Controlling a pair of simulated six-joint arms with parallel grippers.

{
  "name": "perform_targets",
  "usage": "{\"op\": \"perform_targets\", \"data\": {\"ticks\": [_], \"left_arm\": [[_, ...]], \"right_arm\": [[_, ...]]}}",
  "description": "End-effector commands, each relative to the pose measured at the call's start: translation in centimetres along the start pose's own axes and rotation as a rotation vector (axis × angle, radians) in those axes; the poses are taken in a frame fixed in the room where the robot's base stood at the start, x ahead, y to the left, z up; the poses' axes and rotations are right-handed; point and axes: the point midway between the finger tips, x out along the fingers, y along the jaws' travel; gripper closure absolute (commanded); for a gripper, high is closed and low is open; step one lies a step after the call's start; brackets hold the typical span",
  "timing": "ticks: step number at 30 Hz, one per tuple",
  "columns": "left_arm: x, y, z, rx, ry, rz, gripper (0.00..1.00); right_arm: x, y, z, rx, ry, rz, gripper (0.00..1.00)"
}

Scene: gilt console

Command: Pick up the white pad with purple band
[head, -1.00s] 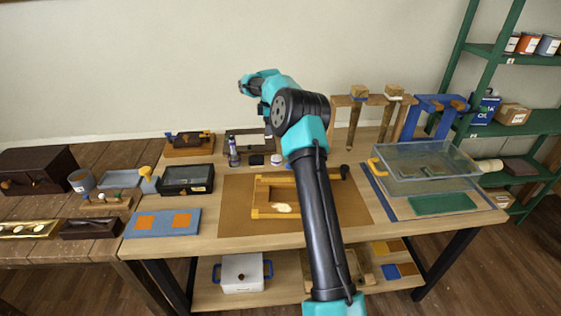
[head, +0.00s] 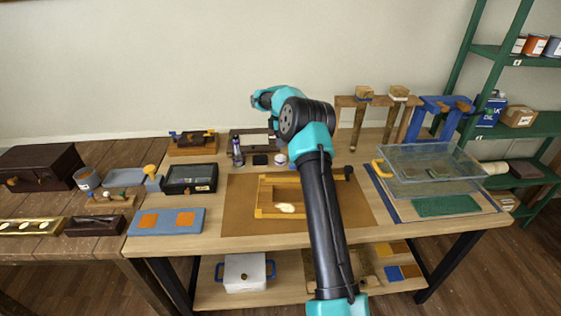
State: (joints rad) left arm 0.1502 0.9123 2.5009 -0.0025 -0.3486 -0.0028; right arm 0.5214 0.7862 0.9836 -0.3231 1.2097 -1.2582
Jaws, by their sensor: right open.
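A small white round piece with a bluish-purple band (head: 280,160), which looks like the pad, sits at the back middle of the workbench, just left of my right arm. My right gripper (head: 273,128) hangs above and behind it, under the teal wrist. It is open and appears empty, apart from the pad; its fingertips are small and partly hidden. My left gripper is not in view.
Left of the pad are a black block (head: 260,160) and an upright purple-and-white bottle (head: 238,152). A dark stand (head: 250,138) is behind. A yellow wooden frame (head: 265,212) lies on the brown mat (head: 240,222) in front.

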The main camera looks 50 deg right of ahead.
Motion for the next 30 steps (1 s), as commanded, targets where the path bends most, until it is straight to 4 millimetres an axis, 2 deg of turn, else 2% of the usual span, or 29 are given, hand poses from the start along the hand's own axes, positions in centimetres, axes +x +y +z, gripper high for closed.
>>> {"op": "perform_targets", "data": {"ticks": [6, 9, 13, 23, 30], "left_arm": [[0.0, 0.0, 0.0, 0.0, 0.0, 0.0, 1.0], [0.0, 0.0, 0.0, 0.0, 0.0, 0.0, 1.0], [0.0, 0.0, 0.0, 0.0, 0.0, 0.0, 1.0], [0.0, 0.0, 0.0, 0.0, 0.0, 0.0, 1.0], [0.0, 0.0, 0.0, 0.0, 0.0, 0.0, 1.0]], "right_arm": [[3.8, -0.1, 0.1, 0.001, -0.001, -0.003, 0.14], [5.0, 0.0, 0.1, 0.001, -0.001, -0.002, 0.14], [5.7, 0.0, 0.1, 0.0, 0.0, 0.0, 0.14], [5.8, 0.0, 0.1, 0.0, 0.0, 0.0, 0.14], [8.3, -0.1, 0.2, 0.0, -0.001, -0.003, 0.14]]}}
